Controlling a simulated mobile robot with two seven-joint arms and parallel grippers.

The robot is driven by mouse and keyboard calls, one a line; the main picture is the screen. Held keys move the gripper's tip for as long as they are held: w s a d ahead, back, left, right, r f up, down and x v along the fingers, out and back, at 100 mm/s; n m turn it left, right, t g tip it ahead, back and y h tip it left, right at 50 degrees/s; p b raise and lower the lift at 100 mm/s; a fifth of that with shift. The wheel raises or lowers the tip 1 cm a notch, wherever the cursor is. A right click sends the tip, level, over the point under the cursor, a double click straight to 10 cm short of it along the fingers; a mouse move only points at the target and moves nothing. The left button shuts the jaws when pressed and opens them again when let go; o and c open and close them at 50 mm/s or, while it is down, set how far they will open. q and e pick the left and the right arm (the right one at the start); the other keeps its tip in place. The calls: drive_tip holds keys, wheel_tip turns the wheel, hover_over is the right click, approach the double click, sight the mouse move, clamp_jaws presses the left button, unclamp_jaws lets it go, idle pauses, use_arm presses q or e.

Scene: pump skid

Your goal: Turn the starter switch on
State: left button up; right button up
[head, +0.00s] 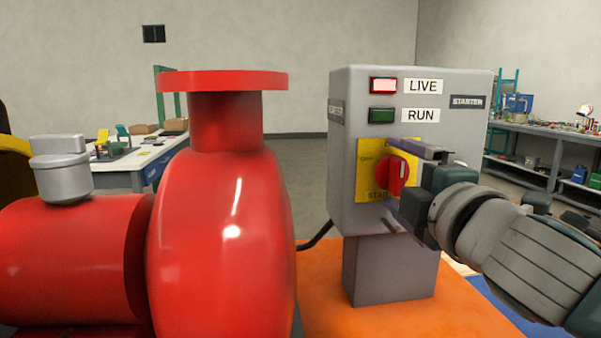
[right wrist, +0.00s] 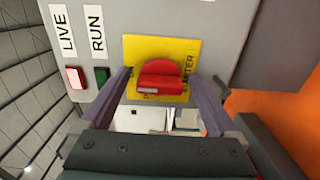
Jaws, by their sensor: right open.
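The starter box (head: 345,150) is a grey cabinet on a grey post. Its red rotary switch (head: 397,176) sits on a yellow plate (head: 369,166). The switch also shows in the right wrist view (right wrist: 160,80), with a pale mark on its edge. The LIVE lamp (head: 384,85) looks lit red, and the green RUN lamp (head: 382,116) looks dark. My right gripper (head: 408,180) is open at the box front. Its two fingers (right wrist: 160,105) stand either side of the switch, with a gap to it on both sides. My left gripper is not in view.
A large red pump (head: 220,220) with a top flange stands left of the box. The orange skid base (head: 330,310) lies below. Benches with clutter stand behind, at left (head: 150,160) and right (head: 550,132). A black cable runs from the box post towards the pump.

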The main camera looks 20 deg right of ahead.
drive_tip(key=v, duration=1)
drive_tip(key=shift+b, duration=0.4)
drive_tip(key=shift+d, duration=0.1)
